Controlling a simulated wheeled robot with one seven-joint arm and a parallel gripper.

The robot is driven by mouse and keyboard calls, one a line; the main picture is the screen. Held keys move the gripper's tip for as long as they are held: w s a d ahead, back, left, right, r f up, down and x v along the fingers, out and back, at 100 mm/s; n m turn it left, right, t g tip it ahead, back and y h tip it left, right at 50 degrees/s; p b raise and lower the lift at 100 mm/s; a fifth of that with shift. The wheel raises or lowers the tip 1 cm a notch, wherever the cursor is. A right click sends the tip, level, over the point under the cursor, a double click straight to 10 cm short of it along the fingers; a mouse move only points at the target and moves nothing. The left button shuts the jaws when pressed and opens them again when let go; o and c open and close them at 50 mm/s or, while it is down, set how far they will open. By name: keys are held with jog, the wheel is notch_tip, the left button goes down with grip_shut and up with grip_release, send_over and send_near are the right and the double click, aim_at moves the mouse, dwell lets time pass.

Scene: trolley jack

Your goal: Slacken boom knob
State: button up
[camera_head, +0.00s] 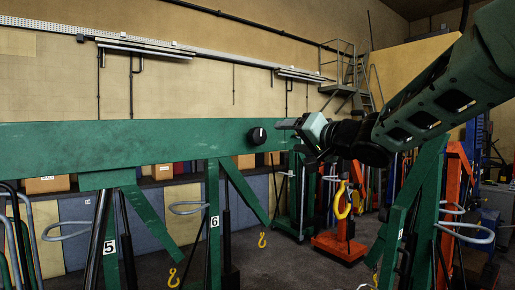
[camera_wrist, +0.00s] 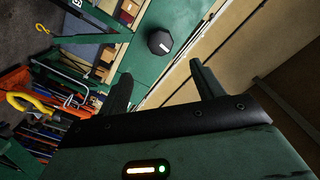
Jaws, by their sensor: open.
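The boom knob (camera_head: 257,136) is a black round knob with a pale mark, on the side of the green boom (camera_head: 130,142). In the wrist view the knob (camera_wrist: 160,42) is dark and many-sided, with a white line, on the green boom face (camera_wrist: 142,68). My gripper (camera_head: 284,124) is just right of the knob in the head view, apart from it. In the wrist view its two fingers (camera_wrist: 158,80) stand wide apart with nothing between them. The knob shows beyond the gap between the fingertips. Nothing hides the knob in either view.
An orange crane (camera_head: 340,245) with a yellow hook (camera_head: 342,200) stands at the right. Grey and tan cabinets (camera_head: 180,212) line the back wall.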

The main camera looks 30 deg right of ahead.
aim_at(261, 136)
jog(key=w, duration=0.5)
jog(key=w+b, duration=0.1)
jog(key=w, duration=0.9)
jog(key=shift+a, duration=0.3)
jog(key=c, duration=1)
